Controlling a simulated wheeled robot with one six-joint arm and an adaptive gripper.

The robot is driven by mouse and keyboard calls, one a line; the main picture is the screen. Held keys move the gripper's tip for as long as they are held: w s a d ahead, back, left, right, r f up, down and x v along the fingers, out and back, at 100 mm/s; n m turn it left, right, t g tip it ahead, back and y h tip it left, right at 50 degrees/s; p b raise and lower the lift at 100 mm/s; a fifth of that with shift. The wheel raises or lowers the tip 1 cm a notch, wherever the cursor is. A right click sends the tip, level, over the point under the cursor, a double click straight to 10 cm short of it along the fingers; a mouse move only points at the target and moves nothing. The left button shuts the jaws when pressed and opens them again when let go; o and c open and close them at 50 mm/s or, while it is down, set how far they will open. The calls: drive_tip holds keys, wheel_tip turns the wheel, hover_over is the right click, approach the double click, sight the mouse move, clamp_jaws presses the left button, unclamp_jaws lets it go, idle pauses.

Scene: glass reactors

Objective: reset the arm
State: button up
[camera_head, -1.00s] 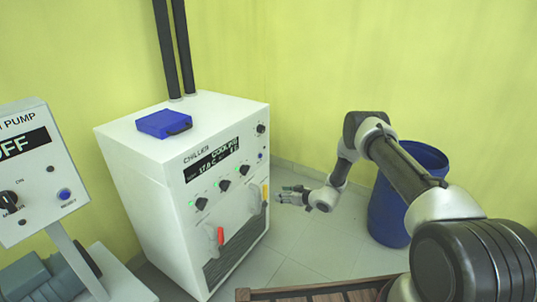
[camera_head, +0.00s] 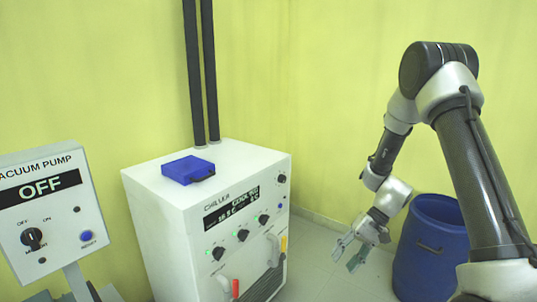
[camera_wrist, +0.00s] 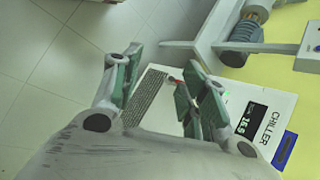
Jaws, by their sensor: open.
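My gripper (camera_head: 352,252) is in the head view, to the right of the chiller and pointing down and to the left. Its fingers are apart and nothing is between them. The wrist view shows the same gripper (camera_wrist: 155,88) open, with the floor and the chiller beyond it. My arm is raised and bent, rising on the right of the head view. The white chiller (camera_head: 165,215) stands apart from the gripper, its display lit and its front knobs showing. It also appears in the wrist view (camera_wrist: 255,98).
A blue box (camera_head: 188,169) lies on top of the chiller, beside two dark pipes (camera_head: 201,80). A blue barrel (camera_head: 430,250) stands at right, behind my arm. A vacuum pump panel (camera_head: 50,215) reading OFF is at left. Tiled floor (camera_head: 318,262) shows between chiller and barrel.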

drive_tip(key=s+d+r+t+h, duration=0.2)
drive_tip(key=s+d+r, duration=0.2)
drive_tip(key=r, duration=0.6)
drive_tip(key=s+d+r+n+t+h, duration=0.1)
drive_tip(key=s+d+r+t+h, duration=0.2)
drive_tip(key=s+r, duration=0.6)
drive_tip(key=s+d+r+n+t+h, duration=0.1)
drive_tip(key=s+d+r+t+h, duration=0.1)
drive_tip(key=s+d+r, duration=0.4)
drive_tip(key=shift+w+v, duration=0.25)
drive_tip(key=shift+v, duration=2.45)
drive_tip(key=shift+d+r, duration=0.1)
drive_tip(key=shift+d, duration=0.05)
